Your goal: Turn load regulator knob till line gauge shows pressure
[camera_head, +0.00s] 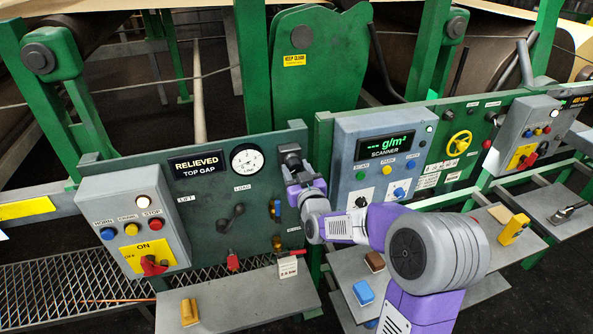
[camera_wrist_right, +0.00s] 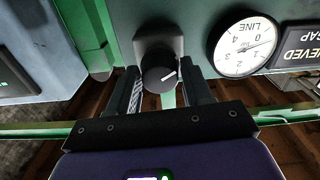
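The load regulator knob (camera_wrist_right: 160,75) is a dark round knob with a white pointer mark, on a dark block (camera_head: 290,149) beside the line gauge. My right gripper (camera_wrist_right: 162,82) is open, with one finger on each side of the knob; I cannot tell if either touches it. In the head view the right gripper (camera_head: 297,176) reaches the block and hides most of the knob. The line gauge (camera_head: 247,160) is a white dial; in the wrist view the gauge (camera_wrist_right: 245,46) is upside down, its thin needle near the low numbers. My left gripper is not in view.
A "RELIEVED TOP GAP" display (camera_head: 198,164) is left of the gauge. A scanner box (camera_head: 383,146) stands close to the right of my gripper. Below are a black handle (camera_head: 230,218), a red valve handle (camera_head: 233,261) and grey shelves (camera_head: 240,301) with small blocks.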

